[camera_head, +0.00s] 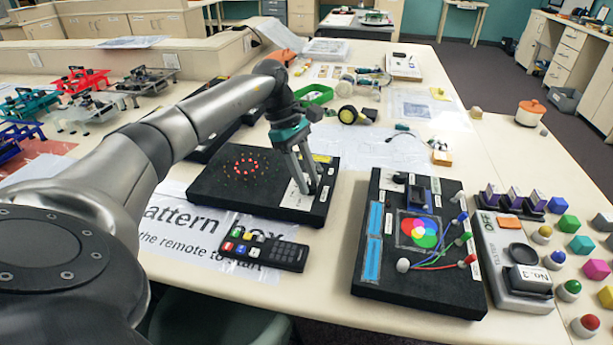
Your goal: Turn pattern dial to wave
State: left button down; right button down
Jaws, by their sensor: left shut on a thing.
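The pattern box is a flat black board (224,188) in the middle of the table, with a ring of lit red dots on its left part. A white label plate (296,199) lies on its right part. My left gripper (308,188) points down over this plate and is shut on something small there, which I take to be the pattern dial. The fingers hide the dial, and I cannot read its setting. My right gripper is not in view.
A black remote (264,249) with coloured buttons lies in front of the board on a printed sheet. A black light-mixing board (416,284) with wires stands to the right. Small drone-like models (83,78) stand at the left.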

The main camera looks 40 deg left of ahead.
pick_arm(q)
jog(key=c, duration=0.5)
grip_release()
jog(key=p+v, duration=0.2)
jog(key=v, duration=1.3)
jog(key=shift+a+p, duration=0.1)
jog(key=shift+p, duration=0.2)
